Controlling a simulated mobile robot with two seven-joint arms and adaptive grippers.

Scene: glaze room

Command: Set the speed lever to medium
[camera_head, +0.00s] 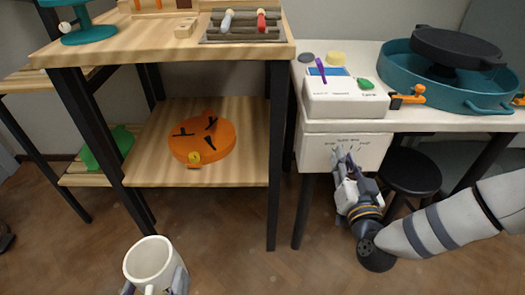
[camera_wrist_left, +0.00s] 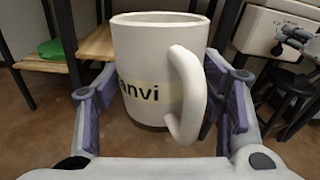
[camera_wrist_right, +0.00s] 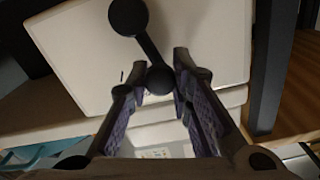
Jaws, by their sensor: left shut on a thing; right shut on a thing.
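The speed lever (camera_wrist_right: 145,45) is a dark bar with a round end at each side, on a white panel in the right wrist view. My right gripper (camera_wrist_right: 157,84) is shut on the lever's near round end, which sits between its fingertips. In the head view my right gripper (camera_head: 345,160) is at the front of the white control box (camera_head: 313,150) under the table and covers the lever. Small labels run along the box's top edge; which one the lever points to cannot be told. My left gripper (camera_wrist_left: 165,100) is shut on a white mug (camera_wrist_left: 150,60), held upright, lettering "anvi" visible.
A white table (camera_head: 440,125) carries a labelled white box (camera_head: 345,100) and a teal basin (camera_head: 400,75) with a dark wheel. A black stool (camera_head: 410,172) stands beside my right arm. A wooden shelf (camera_head: 240,165) holds an orange disc-shaped object (camera_head: 205,145).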

